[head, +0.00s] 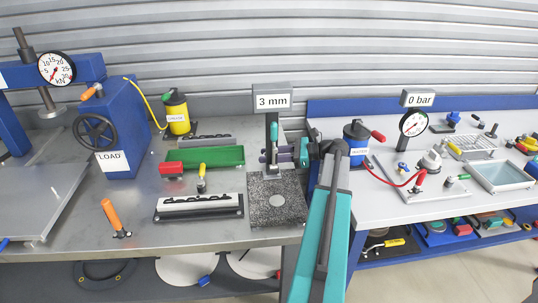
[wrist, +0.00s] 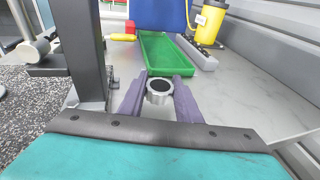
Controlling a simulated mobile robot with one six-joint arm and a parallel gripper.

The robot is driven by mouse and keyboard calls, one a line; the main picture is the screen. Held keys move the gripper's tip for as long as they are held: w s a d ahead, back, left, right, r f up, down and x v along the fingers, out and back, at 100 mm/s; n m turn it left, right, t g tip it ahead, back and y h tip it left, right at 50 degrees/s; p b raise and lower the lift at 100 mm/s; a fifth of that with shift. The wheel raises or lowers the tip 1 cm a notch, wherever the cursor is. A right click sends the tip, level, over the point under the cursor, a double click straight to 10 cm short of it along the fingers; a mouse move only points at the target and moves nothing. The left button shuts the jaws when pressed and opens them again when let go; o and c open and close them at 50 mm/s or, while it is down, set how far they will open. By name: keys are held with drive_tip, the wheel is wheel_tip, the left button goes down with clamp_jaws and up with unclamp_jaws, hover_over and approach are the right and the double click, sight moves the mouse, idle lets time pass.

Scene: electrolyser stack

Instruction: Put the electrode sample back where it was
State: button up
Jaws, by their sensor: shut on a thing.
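My gripper (wrist: 160,88) is shut on a small round piece with a silver rim and a dark top, which I take to be the electrode sample (wrist: 159,87). Its purple fingers hold it from both sides. In the head view my gripper (head: 268,157) reaches leftward at the thickness gauge stand (head: 273,129), whose sign reads 3 mm; the sample cannot be made out there. The speckled stone base (head: 262,211) of the gauge carries a pale round spot (head: 277,201) near its middle. In the wrist view the stand's dark post (wrist: 84,50) is close on the left.
A yellow can (head: 176,113) stands behind.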

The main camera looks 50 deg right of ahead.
drive_tip(key=shift+f, duration=0.35)
drive_tip(key=o, duration=1.1)
drive_tip(key=shift+o, duration=0.2)
drive_tip(key=shift+r, duration=0.2)
drive_tip(key=shift+r, duration=0.2)
drive_tip(key=shift+s+d+r, duration=0.1)
drive_tip(key=shift+r, duration=0.1)
drive_tip(key=shift+b+v, duration=0.75)
drive_tip(key=shift+v, duration=2.85)
